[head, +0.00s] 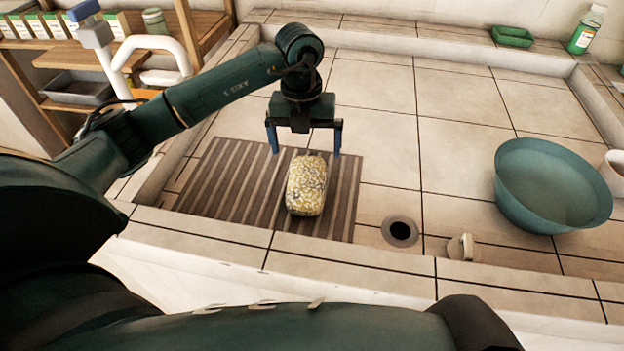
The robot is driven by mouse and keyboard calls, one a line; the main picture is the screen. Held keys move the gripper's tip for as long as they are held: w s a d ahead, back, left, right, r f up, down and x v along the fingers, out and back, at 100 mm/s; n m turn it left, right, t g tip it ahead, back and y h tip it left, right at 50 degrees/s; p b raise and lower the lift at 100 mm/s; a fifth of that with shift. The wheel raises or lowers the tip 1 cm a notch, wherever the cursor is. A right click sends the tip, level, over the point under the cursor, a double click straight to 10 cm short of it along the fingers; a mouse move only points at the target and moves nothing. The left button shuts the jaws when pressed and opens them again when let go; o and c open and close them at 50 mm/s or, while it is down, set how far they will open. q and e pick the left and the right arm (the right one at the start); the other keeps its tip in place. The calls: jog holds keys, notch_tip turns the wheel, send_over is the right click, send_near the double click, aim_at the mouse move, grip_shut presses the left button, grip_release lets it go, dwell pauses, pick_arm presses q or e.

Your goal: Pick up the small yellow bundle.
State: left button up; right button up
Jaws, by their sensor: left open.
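The small yellow bundle (307,185) is a rounded, upright-looking block with a yellow and white speckled pattern. It rests on the brown striped mat (225,185) in the tiled basin. My left gripper (304,146) points down with its two blue fingers apart. It shows at the far end of the bundle, and the fingers appear on either side of the bundle's width. Nothing is between the fingers that I can make out as held. The height of the fingertips above the mat is hard to tell. My right gripper is not in view.
A teal bowl (551,186) stands at the right in the basin. A drain hole (400,231) and a small pale stopper (461,247) lie near the front ledge. A green soap dish (512,37) and a green bottle (585,30) stand on the back ledge. The middle tiles are clear.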

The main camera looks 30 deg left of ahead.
aim_at(307, 176)
pick_arm(q)
jog(key=f, duration=0.4)
jog(key=a+f, duration=0.1)
jog(key=f, duration=0.2)
jog(key=shift+w, duration=0.2)
jog(key=shift+w+d+f+p, duration=0.1)
jog(key=shift+w+f, duration=0.05)
jog(key=shift+f, duration=0.8)
jog(key=shift+w+d+f+p, duration=0.1)
jog(key=shift+w+f, duration=0.1)
jog(key=shift+f, duration=0.7)
jog(key=shift+w+f+p, duration=0.1)
jog(key=shift+w+f, duration=0.05)
jog(key=shift+f, duration=0.8)
jog(key=shift+c, duration=0.6)
jog(key=c, duration=1)
